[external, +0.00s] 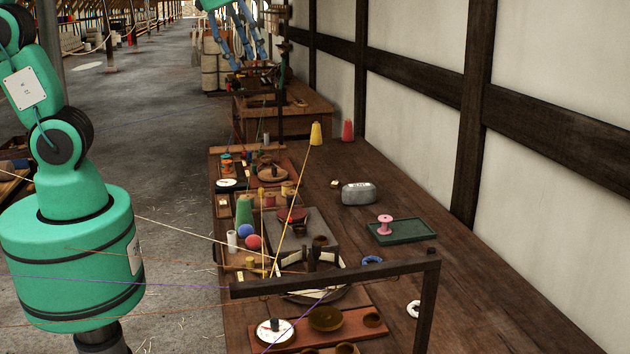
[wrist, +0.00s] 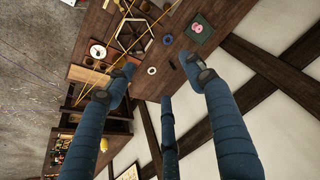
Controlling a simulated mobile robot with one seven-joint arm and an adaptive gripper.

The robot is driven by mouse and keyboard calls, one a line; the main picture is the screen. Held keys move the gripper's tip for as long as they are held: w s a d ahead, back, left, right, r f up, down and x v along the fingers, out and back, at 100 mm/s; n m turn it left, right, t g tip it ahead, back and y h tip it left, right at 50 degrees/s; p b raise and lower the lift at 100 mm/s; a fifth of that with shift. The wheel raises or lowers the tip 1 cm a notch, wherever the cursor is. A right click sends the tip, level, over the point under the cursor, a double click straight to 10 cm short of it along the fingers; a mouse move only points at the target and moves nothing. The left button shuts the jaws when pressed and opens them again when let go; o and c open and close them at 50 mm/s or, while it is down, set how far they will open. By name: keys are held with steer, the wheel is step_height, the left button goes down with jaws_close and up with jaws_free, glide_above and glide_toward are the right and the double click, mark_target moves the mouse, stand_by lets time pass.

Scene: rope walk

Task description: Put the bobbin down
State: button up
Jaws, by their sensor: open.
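A pink bobbin (external: 385,225) stands upright on a dark green tray (external: 408,237) on the right part of the long wooden bench. In the wrist view the pink bobbin (wrist: 196,28) shows on the green tray (wrist: 205,43) near the top, beyond my fingertips. My gripper (external: 243,57) is at the top of the external view, apart from the bobbin and tray. Its blue fingers are spread in the wrist view (wrist: 158,72), with nothing held between them.
A grey tin-like block (external: 358,193) lies behind the tray. A blue ring (external: 371,260) and a white ring (external: 413,309) lie in front. Yellow (external: 316,133) and red (external: 347,131) cones stand farther back. A dark wooden frame (external: 335,275) and strung threads cross the near bench.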

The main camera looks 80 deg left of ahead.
steer(key=s+d+f+n+t, duration=0.1)
steer(key=s+f+n, duration=0.1)
steer(key=s, duration=1.3)
steer(key=shift+s+d+f, duration=0.2)
steer(key=shift+d+f, duration=0.2)
steer(key=shift+f, duration=0.05)
step_height(320, 180, down, 8)
steer(key=b, duration=0.8)
